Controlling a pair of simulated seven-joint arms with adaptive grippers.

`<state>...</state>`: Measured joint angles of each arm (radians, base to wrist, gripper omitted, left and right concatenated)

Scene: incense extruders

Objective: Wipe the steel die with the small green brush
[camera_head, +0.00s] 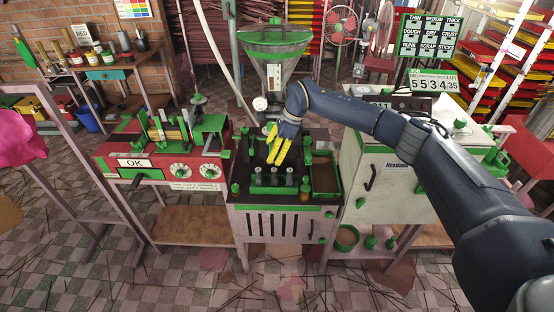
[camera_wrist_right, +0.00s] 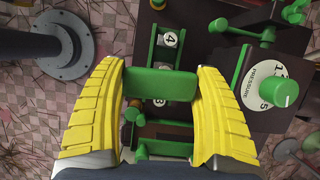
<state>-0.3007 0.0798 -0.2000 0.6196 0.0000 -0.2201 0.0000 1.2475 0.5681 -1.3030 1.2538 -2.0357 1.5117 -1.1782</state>
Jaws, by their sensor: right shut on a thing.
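My right gripper (camera_head: 276,158) is over the dark-topped central machine, with its yellow fingers pointing down. In the right wrist view its two yellow fingers (camera_wrist_right: 160,72) are shut on a green block-like piece (camera_wrist_right: 160,88), which appears to be the small green brush. Its bristles cannot be made out. In the head view the held piece is hidden by the fingers. I cannot pick out the steel die for certain; several small metal cylinders stand in a green rack (camera_head: 270,190) at the front of the machine. My left gripper is not in view.
Below the hand, green frames with number tags (camera_wrist_right: 170,40) and a pressure dial (camera_wrist_right: 265,88) stand close by. A green-rimmed tray (camera_head: 336,190) is at the machine's right. A steel hopper (camera_head: 274,42) stands behind. A red control machine (camera_head: 150,165) is at left, a white cabinet (camera_head: 385,165) at right.

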